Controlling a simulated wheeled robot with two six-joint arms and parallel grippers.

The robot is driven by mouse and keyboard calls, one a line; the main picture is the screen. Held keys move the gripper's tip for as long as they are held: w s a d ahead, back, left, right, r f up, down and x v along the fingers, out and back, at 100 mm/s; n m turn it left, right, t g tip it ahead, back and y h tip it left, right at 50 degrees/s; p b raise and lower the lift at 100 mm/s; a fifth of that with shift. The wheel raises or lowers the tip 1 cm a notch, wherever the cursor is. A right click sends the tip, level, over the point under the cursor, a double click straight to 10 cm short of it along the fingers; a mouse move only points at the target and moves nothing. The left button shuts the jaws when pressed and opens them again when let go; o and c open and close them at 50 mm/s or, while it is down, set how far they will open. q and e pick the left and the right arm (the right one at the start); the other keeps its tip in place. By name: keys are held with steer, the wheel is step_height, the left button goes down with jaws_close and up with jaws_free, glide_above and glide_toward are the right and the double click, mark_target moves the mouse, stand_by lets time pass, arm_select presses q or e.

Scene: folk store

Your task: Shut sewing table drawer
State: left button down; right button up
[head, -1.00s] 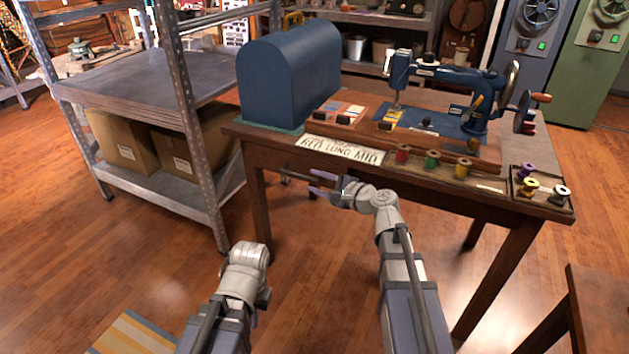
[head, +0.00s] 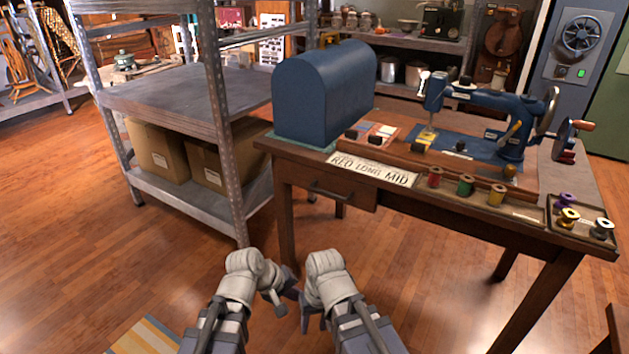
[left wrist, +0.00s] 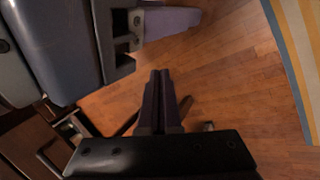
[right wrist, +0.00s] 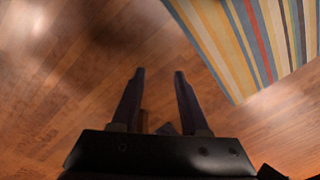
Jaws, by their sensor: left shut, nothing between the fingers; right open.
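The sewing table (head: 470,222) is dark wood. Its drawer (head: 356,194), with a dark bar handle (head: 330,193), is under the left part of the top. The drawer front looks about flush with the table's front. The handle also seems to show at the lower left of the left wrist view (left wrist: 48,158). My left gripper (left wrist: 160,72) is shut and empty. My right gripper (right wrist: 158,74) is open and empty over the floor. In the head view both hands are low in front of the table, apart from the drawer, their fingertips mostly hidden.
A blue domed case (head: 322,100), a sewing machine (head: 500,120), a sign (head: 372,168) and thread spools (head: 466,185) are on the table. A metal shelf (head: 180,95) with cardboard boxes (head: 158,150) stands left. A striped rug (right wrist: 245,40) lies on the floor.

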arm_select(q)
steer(key=w+d+r+n+t+h, duration=0.3)
steer(key=w+r+n+t+h, duration=0.1)
steer(key=w+r+n, duration=0.4)
steer(key=n+t+b, duration=0.2)
steer(key=n+t, duration=0.6)
steer(key=n, duration=0.8)
glide_toward(319, 172)
steer(key=shift+h, duration=0.4)
steer(key=x, duration=0.7)
steer(key=shift+a+f, duration=0.1)
steer(key=shift+f, duration=0.2)
arm_select(e)
steer(key=s+h, duration=0.1)
steer(key=s+d+f+n, duration=0.1)
steer(key=s+d+n+h, duration=0.1)
steer(key=shift+f+g+h, duration=0.3)
steer(key=shift+f, duration=0.05)
arm_select(q)
steer(key=x, duration=0.5)
steer(key=shift+w, duration=0.1)
